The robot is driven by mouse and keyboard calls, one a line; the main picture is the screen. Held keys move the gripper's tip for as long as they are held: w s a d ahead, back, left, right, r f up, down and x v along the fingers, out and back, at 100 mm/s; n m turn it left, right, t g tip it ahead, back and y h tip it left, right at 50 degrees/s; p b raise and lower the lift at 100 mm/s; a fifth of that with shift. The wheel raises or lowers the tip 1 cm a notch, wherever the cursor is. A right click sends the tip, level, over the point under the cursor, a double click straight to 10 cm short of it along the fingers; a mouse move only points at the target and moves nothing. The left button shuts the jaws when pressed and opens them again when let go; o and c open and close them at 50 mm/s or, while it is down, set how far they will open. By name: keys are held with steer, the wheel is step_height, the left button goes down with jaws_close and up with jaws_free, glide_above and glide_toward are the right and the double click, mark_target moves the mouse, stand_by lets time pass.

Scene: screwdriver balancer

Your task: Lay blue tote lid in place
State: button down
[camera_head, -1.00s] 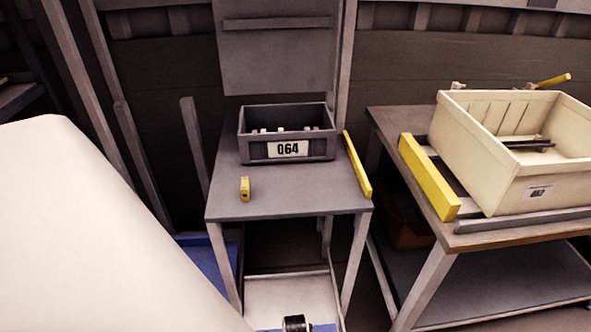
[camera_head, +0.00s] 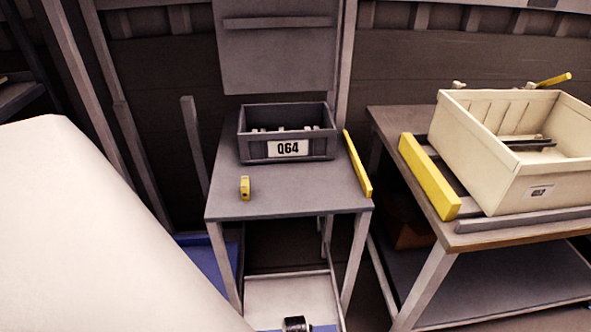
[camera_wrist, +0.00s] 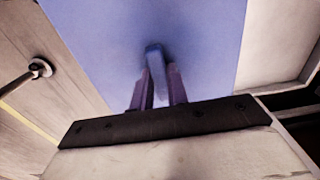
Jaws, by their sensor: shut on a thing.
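The blue lid (camera_wrist: 100,45) fills the upper middle of the wrist view as a flat blue panel. Its upright blue handle (camera_wrist: 155,60) stands between the two fingers of my gripper (camera_wrist: 160,82), which is shut on it. The panel's top edge is out of frame. In the head view my gripper does not show. A blue surface (camera_head: 210,258) lies low, left of the small grey table, partly hidden by its leg and by a large pale shape in front. I cannot tell whether it is the lid or a tote.
A grey bin marked 064 (camera_head: 287,150) holding small items and a yellow block (camera_head: 245,188) stand on the small grey table (camera_head: 300,195). A cream crate (camera_head: 530,185) sits on the right bench (camera_head: 500,238), beside a yellow bar (camera_head: 428,175). A dark round part (camera_head: 297,324) shows at the bottom.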

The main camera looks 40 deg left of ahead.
steer(key=c, duration=1.3)
jaws_free()
step_height(320, 180, up, 14)
